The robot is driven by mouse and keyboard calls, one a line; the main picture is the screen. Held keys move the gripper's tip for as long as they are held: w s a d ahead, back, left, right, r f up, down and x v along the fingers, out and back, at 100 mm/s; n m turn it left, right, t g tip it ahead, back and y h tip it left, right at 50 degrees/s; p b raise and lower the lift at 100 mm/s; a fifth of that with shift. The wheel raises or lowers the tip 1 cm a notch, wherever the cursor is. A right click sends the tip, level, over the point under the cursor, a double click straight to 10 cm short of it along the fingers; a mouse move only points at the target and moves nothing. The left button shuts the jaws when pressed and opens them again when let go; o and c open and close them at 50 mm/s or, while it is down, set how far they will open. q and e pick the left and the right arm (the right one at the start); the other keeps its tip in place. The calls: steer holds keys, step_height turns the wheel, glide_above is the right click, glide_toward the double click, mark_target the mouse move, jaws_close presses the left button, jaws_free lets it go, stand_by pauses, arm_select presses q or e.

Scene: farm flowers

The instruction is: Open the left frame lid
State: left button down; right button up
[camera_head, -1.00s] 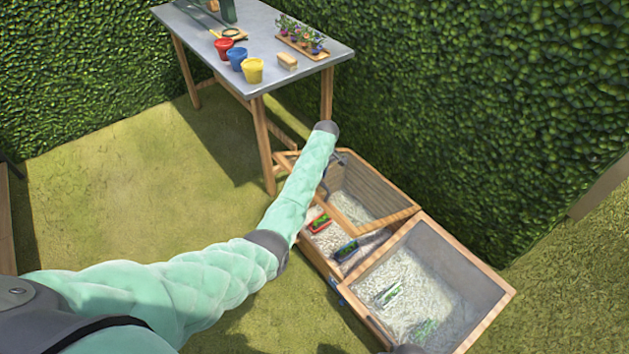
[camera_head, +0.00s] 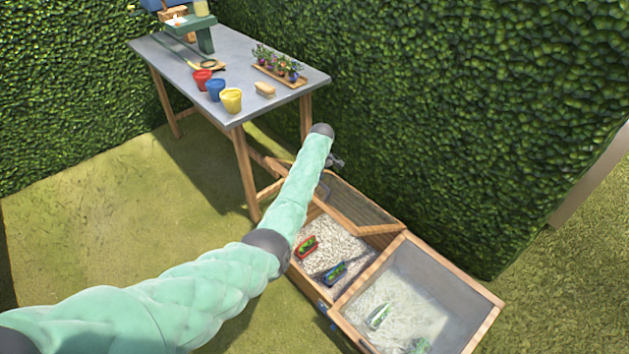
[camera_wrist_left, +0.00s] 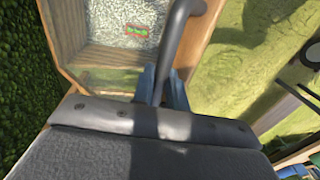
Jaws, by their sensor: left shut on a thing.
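The left frame lid (camera_head: 352,207) is a wood-edged pane, tilted up on the hedge side of the left box. Below it the box's pale gravel bed (camera_head: 335,240) shows, with a red tray (camera_head: 307,246) and a dark blue tray (camera_head: 334,273) on it. My left gripper (camera_head: 336,163) is at the lid's raised side, partly hidden behind my forearm. In the left wrist view my left gripper (camera_wrist_left: 165,88) is shut on the dark curved handle (camera_wrist_left: 176,40) of the lid. The lid's wooden edge (camera_wrist_left: 194,45) is beside it. My right gripper is out of view.
The right frame (camera_head: 400,290) stands beside the left one with its pane down. A grey table (camera_head: 185,70) with pots and a flower tray (camera_head: 279,68) stands just behind my gripper. A tall hedge (camera_head: 450,120) borders the right. Grass at left is clear.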

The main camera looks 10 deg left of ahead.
arm_select(q)
steer(key=shift+s+d+f, duration=0.2)
steer(key=shift+d+f, duration=0.2)
steer(key=shift+f, duration=0.05)
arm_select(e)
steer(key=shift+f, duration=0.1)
arm_select(q)
steer(key=c, duration=1.5)
jaws_free()
steer(key=shift+w+d, duration=0.1)
steer(key=shift+c, duration=0.2)
steer(key=shift+o, duration=0.7)
steer(key=shift+w+f, duration=0.2)
steer(key=shift+w, duration=0.1)
steer(key=shift+a+r, duration=0.2)
steer(key=shift+r, duration=0.35)
step_height(320, 180, up, 7)
steer(key=b, duration=0.1)
steer(key=shift+w+d+b, duration=0.3)
steer(key=shift+w+d, duration=0.05)
steer(key=shift+d, duration=0.1)
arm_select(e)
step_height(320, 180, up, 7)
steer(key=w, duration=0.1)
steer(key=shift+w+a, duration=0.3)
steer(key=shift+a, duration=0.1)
arm_select(q)
steer(key=shift+f, duration=0.1)
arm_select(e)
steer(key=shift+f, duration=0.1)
